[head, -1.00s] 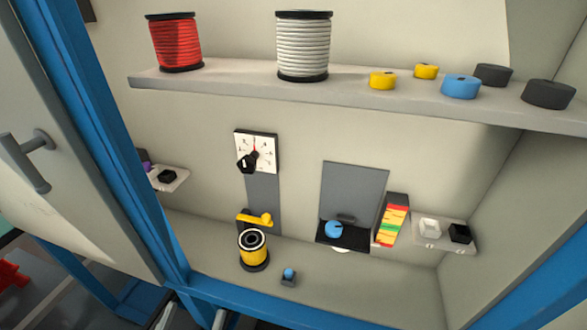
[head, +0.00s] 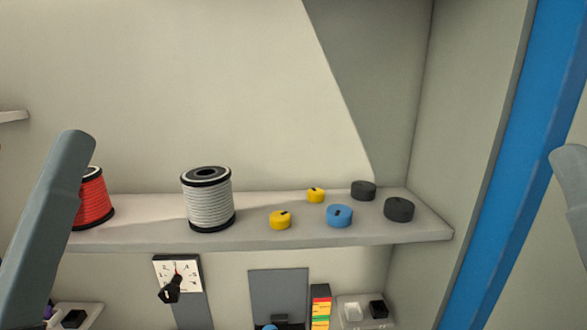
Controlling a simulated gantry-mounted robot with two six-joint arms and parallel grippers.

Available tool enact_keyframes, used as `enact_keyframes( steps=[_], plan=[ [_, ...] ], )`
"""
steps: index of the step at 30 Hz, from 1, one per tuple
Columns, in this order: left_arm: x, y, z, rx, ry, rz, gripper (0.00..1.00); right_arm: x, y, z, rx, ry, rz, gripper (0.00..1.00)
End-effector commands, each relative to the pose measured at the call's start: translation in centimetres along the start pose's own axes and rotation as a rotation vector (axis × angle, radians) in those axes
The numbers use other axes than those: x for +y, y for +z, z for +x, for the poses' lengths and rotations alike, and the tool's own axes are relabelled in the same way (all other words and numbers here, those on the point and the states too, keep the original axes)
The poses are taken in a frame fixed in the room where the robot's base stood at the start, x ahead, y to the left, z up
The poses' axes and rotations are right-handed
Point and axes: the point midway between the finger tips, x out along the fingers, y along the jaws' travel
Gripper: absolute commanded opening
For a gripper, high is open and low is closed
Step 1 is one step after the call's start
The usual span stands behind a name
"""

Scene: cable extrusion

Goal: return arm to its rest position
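No gripper shows in the head view. A grey, round-ended bar (head: 48,225) rises at the left edge and covers part of the red cable spool (head: 95,200). Another grey rounded shape (head: 574,185) is cut off by the right edge. I cannot tell for sure whether these are parts of my arms. No fingers show on either one, and nothing is seen held.
The shelf (head: 300,241) bears the red spool, a white cable spool (head: 208,200) and several yellow, blue and dark round caps. Below are a dial panel (head: 190,270), a coloured scale (head: 320,308) and a small side ledge (head: 365,322). A blue frame post (head: 510,150) stands at right.

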Motion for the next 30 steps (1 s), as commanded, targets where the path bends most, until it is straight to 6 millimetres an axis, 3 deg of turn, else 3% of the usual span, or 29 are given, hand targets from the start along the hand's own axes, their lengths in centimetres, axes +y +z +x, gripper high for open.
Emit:
enact_keyframes(
  steps=[1, 3, 11, 24, 30],
  plan=[
    [0.1, 0.7, -0.2, -0.024, 0.008, 0.083, 1.0, 0.0, 0.1, -0.1, -0.001, 0.0, 0.0, 0.5],
    [0.3, -2.1, 2.8, -0.018, 0.005, 0.072, 1.0, 0.0, -2.5, 2.8, -0.002, 0.0, 0.0, 0.5],
    [0.7, -8.3, 9.8, -0.018, 0.003, 0.07, 1.0, 0.0, -9.0, 9.8, 0.0, 0.0, 0.0, 0.5],
    [1.6, -22.1, 25.4, -0.018, 0.002, 0.07, 1.0, 0.1, -23.1, 25.1, 0.0, 0.0, 0.0, 0.5],
    [1.8, -24.7, 28.3, -0.019, 0.002, 0.07, 1.0, 0.1, -25.8, 28.0, 0.0, 0.0, 0.0, 0.5]
  ],
)
